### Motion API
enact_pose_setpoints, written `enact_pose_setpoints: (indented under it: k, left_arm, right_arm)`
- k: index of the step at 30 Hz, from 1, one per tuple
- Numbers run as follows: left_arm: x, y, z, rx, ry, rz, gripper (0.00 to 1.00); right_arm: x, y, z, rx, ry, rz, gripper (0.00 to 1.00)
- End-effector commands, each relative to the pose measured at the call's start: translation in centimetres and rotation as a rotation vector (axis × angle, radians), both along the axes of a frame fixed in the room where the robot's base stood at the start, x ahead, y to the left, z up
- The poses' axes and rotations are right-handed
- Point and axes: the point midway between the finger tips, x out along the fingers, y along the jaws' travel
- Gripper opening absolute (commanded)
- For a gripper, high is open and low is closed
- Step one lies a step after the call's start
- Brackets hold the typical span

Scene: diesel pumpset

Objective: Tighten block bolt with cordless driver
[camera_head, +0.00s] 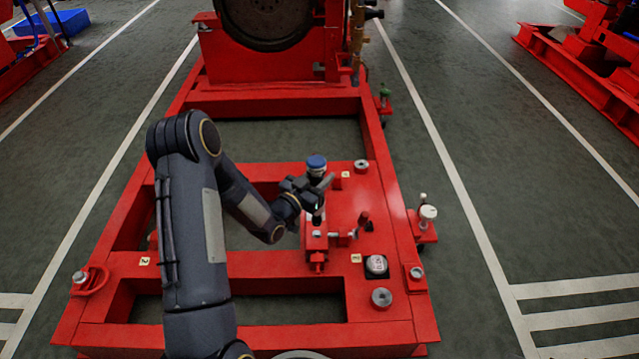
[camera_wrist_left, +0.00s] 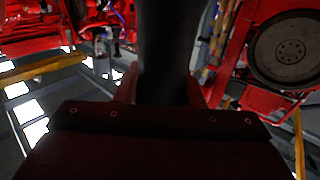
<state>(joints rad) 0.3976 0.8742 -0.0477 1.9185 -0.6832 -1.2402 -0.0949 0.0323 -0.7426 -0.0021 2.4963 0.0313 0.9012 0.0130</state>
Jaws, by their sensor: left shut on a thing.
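My left gripper (camera_head: 312,188) is shut on the cordless driver (camera_head: 316,162), which stands roughly upright with its blue end on top. In the left wrist view, the dark driver body (camera_wrist_left: 168,45) sits between the two fingers. The driver's lower end is over the small red block (camera_head: 316,242) on the red base frame. The block bolt is not clear to see, and I cannot tell whether the driver tip touches it. My right gripper is not in view.
A red clamp handle (camera_head: 364,218) stands right of the block. A round gauge-like part (camera_head: 376,264) and a metal ring (camera_head: 381,297) sit on the plate. The engine flywheel (camera_head: 268,18) is at the back.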

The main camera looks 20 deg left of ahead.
Motion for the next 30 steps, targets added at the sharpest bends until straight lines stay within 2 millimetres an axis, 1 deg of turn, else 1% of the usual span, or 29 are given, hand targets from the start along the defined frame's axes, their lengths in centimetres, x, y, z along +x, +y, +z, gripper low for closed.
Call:
enact_pose_setpoints:
  k: [1, 8, 14, 20, 22, 30]
  left_arm:
    - [0.1, 0.0, 0.3, 0.000, -0.005, 0.000, 0.00]
    - [0.0, 0.0, 0.3, 0.000, -0.005, 0.000, 0.00]
    - [-0.2, 0.0, 0.1, 0.000, -0.006, 0.002, 0.00]
    - [-0.1, 0.0, -1.7, -0.001, -0.004, 0.002, 0.00]
    - [-0.1, 0.0, -2.1, -0.001, -0.002, 0.002, 0.00]
    - [-0.1, 0.0, -4.1, -0.001, -0.003, 0.001, 0.00]
  right_arm:
    - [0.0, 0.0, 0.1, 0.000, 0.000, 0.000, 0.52]
    - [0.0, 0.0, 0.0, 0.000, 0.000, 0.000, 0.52]
    - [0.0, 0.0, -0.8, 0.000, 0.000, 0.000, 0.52]
    - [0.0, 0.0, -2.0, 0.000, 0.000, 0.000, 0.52]
    - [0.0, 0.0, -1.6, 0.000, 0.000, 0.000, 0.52]
    - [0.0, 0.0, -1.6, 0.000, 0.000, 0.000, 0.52]
